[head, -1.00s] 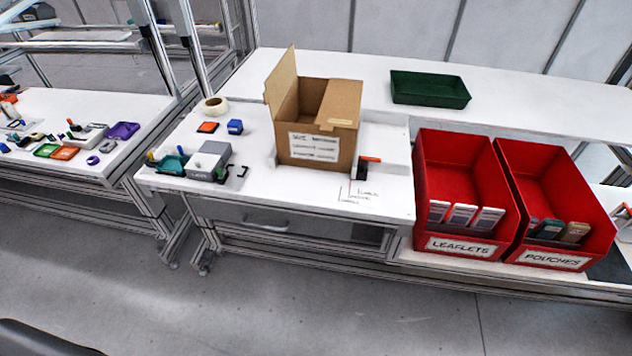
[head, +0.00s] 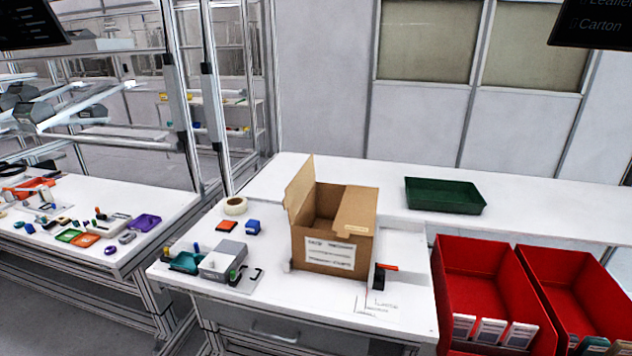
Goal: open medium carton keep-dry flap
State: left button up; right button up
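A brown cardboard carton (head: 312,246) with a white printed label (head: 330,253) on its front stands upright on the white workbench (head: 415,300). Its left flap (head: 300,191) stands up, tilted outward. A flap on the right (head: 357,213) lies over part of the opening, with a small pale mark on it. The rest of the top is open and the inside looks dark. The label text is too blurred to read, and I cannot tell which flap is the keep-dry one. Neither of my grippers is in view.
Red bins (head: 440,290) holding packets stand at the right. A tape roll (head: 235,206), a blue block (head: 253,227) and a grey device (head: 222,262) lie left. A black-and-red tool (head: 380,275) is at the carton's front right.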

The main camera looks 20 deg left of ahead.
aim_at(357, 215)
jog(key=k, duration=0.6)
jog(key=z, duration=0.75)
jog(key=i, duration=1)
jog(key=u, duration=0.15)
